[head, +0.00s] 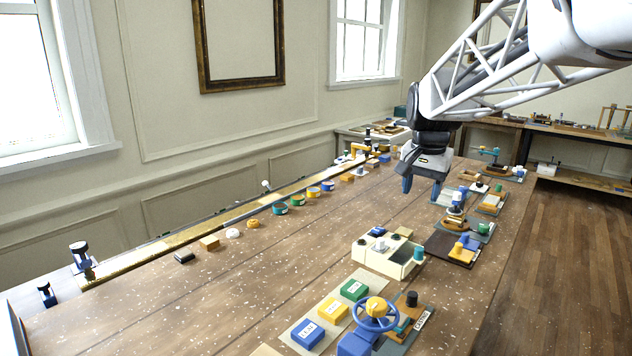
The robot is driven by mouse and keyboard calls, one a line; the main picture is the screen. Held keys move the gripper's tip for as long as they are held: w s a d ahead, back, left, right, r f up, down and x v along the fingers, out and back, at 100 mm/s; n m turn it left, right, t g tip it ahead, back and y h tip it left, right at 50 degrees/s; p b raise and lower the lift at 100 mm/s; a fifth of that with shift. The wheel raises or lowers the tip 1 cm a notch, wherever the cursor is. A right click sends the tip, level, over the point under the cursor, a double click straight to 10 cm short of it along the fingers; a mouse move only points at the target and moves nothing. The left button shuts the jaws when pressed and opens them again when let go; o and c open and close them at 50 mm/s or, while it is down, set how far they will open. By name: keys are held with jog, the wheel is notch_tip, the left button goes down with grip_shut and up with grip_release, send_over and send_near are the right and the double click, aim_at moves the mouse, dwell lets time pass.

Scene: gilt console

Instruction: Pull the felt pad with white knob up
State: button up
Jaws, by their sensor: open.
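My gripper (422,190) hangs over the far right part of the long wooden console, its two blue fingers apart with nothing seen between them. A small white knob (266,185) stands up by the gilt rail at the console's back edge, well left of my gripper. Whether a felt pad lies under this knob is too small to tell. A flat grey pad (447,197) lies close to my gripper's right finger, but I cannot make out a white knob on it.
The console (250,290) has bare wood in its middle. A cream box (376,262) stands nearer me. A blue handwheel (375,312) stands beside green, yellow and blue labelled blocks at the front. Several coloured round pieces line the gilt rail (200,228). More small fixtures crowd the right edge.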

jog(key=w+d+m, duration=0.3)
jog(key=w+d, duration=0.5)
jog(key=w, duration=0.5)
jog(key=m+g, duration=0.2)
jog(key=m, duration=0.5)
send_over(457, 192)
jog(key=f, duration=1)
jog(key=shift+s+a, duration=0.3)
jog(key=shift+s, duration=0.1)
jog(key=shift+w+d+f+m, duration=0.15)
jog(key=shift+w+d+m, duration=0.05)
jog(key=shift+d+m, duration=0.15)
jog(key=shift+f, duration=0.1)
jog(key=shift+f, duration=3.8)
grip_shut()
